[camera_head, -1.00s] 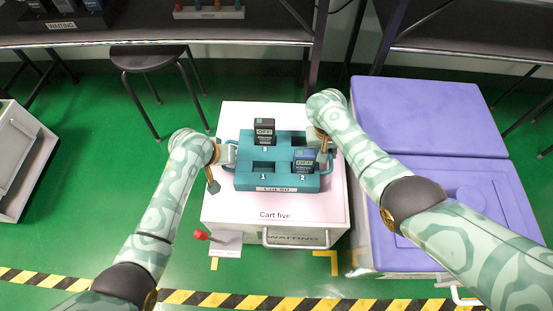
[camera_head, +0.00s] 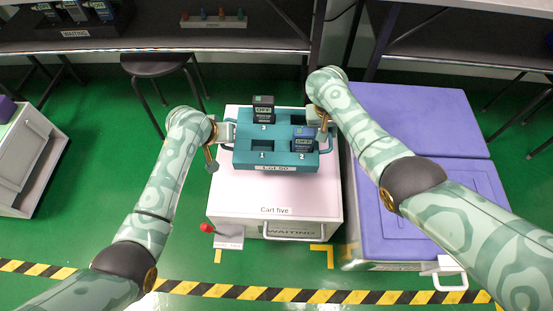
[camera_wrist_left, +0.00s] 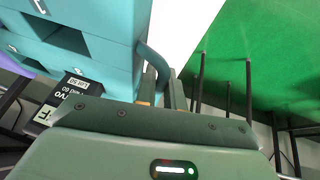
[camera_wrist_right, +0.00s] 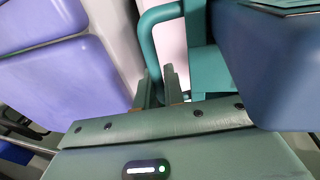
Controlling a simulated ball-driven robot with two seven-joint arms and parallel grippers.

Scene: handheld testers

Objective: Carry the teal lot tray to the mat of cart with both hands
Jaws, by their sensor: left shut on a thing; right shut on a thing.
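The teal lot tray (camera_head: 245,159) is over the back half of the white top of cart five (camera_head: 228,192); I cannot tell whether it touches. It looks level. My left gripper (camera_head: 226,133) is shut on the tray's left handle, which shows in the left wrist view (camera_wrist_left: 152,65). My right gripper (camera_head: 322,122) is shut on the right handle, seen in the right wrist view (camera_wrist_right: 150,30); its fingers are partly hidden in the head view. No separate mat is distinguishable.
A purple-lidded bin (camera_head: 420,120) stands right beside the cart. A black stool (camera_head: 158,65) and a dark bench (camera_head: 250,40) are behind.

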